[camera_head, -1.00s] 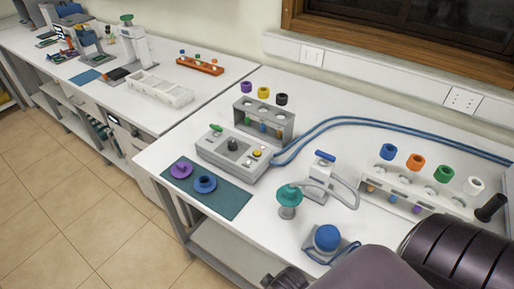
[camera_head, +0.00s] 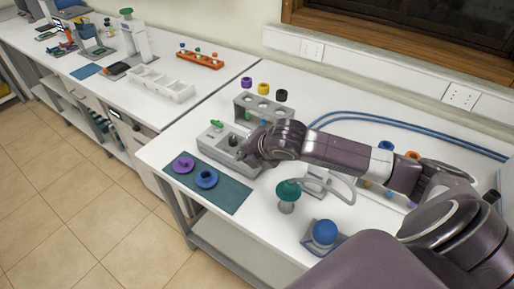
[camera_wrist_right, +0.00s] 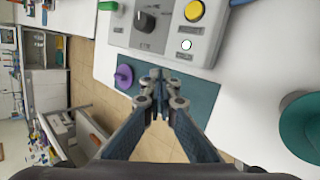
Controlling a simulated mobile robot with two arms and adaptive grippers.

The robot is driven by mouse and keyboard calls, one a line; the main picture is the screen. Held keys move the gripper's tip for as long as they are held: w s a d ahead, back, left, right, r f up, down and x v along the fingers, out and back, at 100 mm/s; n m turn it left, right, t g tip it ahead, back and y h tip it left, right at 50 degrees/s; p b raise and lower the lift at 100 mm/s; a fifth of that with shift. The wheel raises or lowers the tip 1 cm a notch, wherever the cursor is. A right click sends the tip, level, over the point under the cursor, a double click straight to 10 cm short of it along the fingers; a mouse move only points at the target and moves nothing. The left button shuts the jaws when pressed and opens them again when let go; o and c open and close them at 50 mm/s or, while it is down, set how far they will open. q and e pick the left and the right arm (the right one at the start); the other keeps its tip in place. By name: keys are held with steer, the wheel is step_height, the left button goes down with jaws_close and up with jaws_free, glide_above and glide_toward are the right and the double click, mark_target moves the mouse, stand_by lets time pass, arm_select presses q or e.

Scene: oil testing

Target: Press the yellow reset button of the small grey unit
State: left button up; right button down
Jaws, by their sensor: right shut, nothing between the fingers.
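The small grey unit (camera_head: 218,142) stands on the right bench, with a green switch and a black knob on top. Its yellow reset button (camera_wrist_right: 194,11) shows at the top edge of the right wrist view and is hidden behind my arm in the head view. A small white round light or button (camera_wrist_right: 186,45) is below it. My right gripper (camera_wrist_right: 160,76) is shut and empty. In the wrist view its fingertips lie below the unit's front edge, over the teal mat, apart from the yellow button. In the head view it is at the unit's right end. My left gripper is not in view.
The teal mat (camera_head: 231,196) holds a purple piece (camera_head: 184,163) and a blue piece (camera_head: 206,179). A grey rack (camera_head: 246,104) stands behind the unit. A teal-topped stand (camera_head: 288,190) and a blue-domed device (camera_head: 325,233) stand at the front right. Blue hoses run behind my arm.

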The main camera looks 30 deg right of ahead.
steer(key=w+d+r+n+t+h, duration=0.1)
steer(key=w+d+r+n, duration=0.2)
steer(key=d+r, duration=0.4)
steer(key=shift+w+d, duration=0.65)
steer(key=shift+d, duration=0.45)
steer(key=shift+f, duration=0.1)
step_height(320, 180, down, 6)
steer(key=b, duration=0.9)
steer(key=shift+f, duration=1.3)
steer(key=shift+f, duration=0.15)
steer(key=shift+f, duration=0.15)
